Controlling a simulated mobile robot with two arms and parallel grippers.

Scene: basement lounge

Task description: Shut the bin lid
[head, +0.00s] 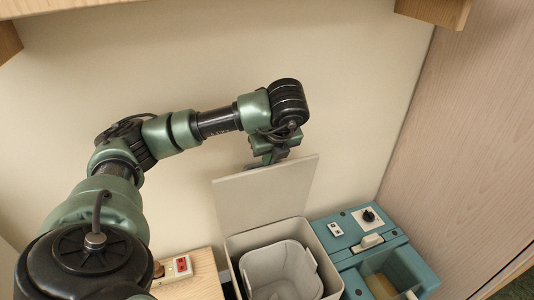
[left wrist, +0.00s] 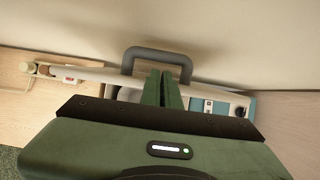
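The bin (head: 232,246) stands against the wall with a grey inner bucket (head: 270,272) in it. Its flat pale lid (head: 265,195) stands raised, leaning back toward the wall, so the bin is open. In the left wrist view the lid shows as a thin pale edge (left wrist: 88,73), with a dark grey loop handle (left wrist: 157,53) beyond it. My left gripper (head: 268,158) is at the lid's top edge, its tips partly hidden behind the lid. In the left wrist view its two green fingers (left wrist: 165,75) are together, between the loop's legs in the picture. I cannot tell whether they touch it. My right gripper is out of view.
A blue unit (head: 350,250) with a black knob and an open compartment stands close to the bin's right. A wooden top (head: 200,278) with a red-and-white switch box (head: 178,268) is at its left. Wooden shelf parts (head: 435,10) hang above. A wood panel closes the right side.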

